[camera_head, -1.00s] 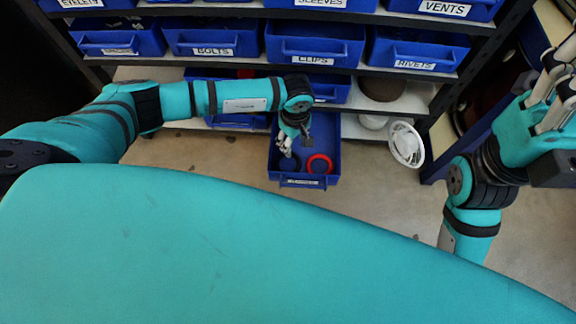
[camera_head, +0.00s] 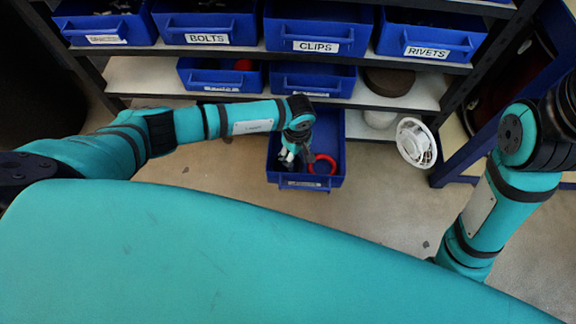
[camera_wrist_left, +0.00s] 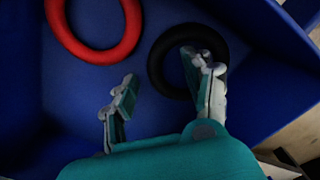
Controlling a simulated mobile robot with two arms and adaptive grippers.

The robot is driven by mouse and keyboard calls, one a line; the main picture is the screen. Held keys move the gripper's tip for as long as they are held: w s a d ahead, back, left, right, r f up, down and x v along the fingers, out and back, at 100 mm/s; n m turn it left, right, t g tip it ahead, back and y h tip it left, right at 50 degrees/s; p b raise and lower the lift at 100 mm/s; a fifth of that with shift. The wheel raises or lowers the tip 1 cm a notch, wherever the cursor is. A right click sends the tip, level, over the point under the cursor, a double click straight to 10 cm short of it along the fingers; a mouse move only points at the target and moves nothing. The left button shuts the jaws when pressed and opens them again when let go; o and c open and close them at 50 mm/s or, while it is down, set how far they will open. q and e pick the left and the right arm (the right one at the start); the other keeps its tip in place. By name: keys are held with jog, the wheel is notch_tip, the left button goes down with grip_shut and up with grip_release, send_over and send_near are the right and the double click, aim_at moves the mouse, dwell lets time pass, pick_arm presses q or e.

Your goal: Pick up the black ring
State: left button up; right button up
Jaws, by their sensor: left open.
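The black ring (camera_wrist_left: 156,68) lies in a blue bin (camera_head: 337,181), on its floor in the left wrist view. My left gripper (camera_wrist_left: 160,68) is open and points into the bin. In the wrist view one finger overlaps the ring's hole and right side; the other is left of the ring, outside it. I cannot tell whether either touches it. In the head view my left gripper (camera_head: 296,158) is over the bin and the black ring cannot be made out. My right arm shows at the right, but its gripper is out of frame.
A red ring (camera_wrist_left: 72,48) lies in the same bin, left of the black ring; it also shows in the head view (camera_head: 332,168). Bin walls surround the gripper. Shelves with labelled blue bins (camera_head: 317,36) stand behind. A white round fan-like object (camera_head: 415,143) is to the right.

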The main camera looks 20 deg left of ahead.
pick_arm(q)
grip_shut()
dwell(0.3)
jog(key=shift+r, duration=0.15)
